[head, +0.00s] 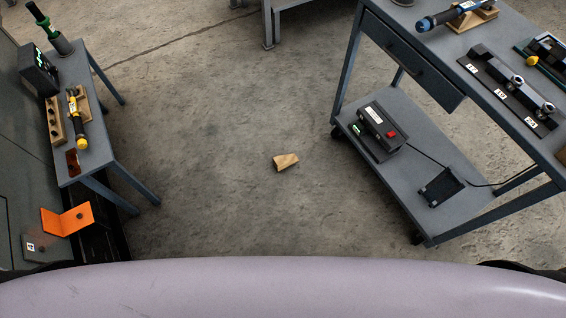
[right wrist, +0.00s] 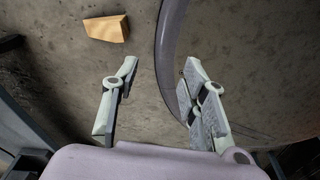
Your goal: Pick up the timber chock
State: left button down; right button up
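The timber chock (head: 286,162) is a small pale wooden wedge lying on the concrete floor in the middle of the head view. It also shows in the right wrist view (right wrist: 106,29), at the upper left. My right gripper (right wrist: 158,82) is open in the right wrist view, with its fingers spread wide and nothing between them. The chock lies beyond the left fingertip and apart from it. Neither gripper shows in the head view, and my left gripper is in no view.
A grey trolley (head: 385,193) stands at the right, with a black box with a red switch (head: 380,131) on its lower shelf. A narrow bench (head: 92,150) with tools stands at the left. An orange bracket (head: 68,219) is at the lower left. The floor around the chock is clear.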

aim_at(281, 163)
jog(key=i+j+u, duration=0.3)
jog(key=i+u, duration=0.15)
jog(key=i, duration=0.45)
jog(key=i+u, duration=0.4)
jog(key=i, duration=0.5)
jog(key=i+z, duration=0.35)
jog(key=i+j+z, duration=0.2)
jog(key=z, duration=0.15)
jog(key=i+z, duration=0.15)
jog(key=z, duration=0.3)
jog(key=i+j+z, duration=0.15)
jog(key=z, duration=0.3)
jog(key=i+j+z, duration=0.1)
jog(key=z, duration=0.35)
jog(key=i+j+z, duration=0.1)
jog(key=j+z, duration=0.15)
jog(key=z, duration=0.2)
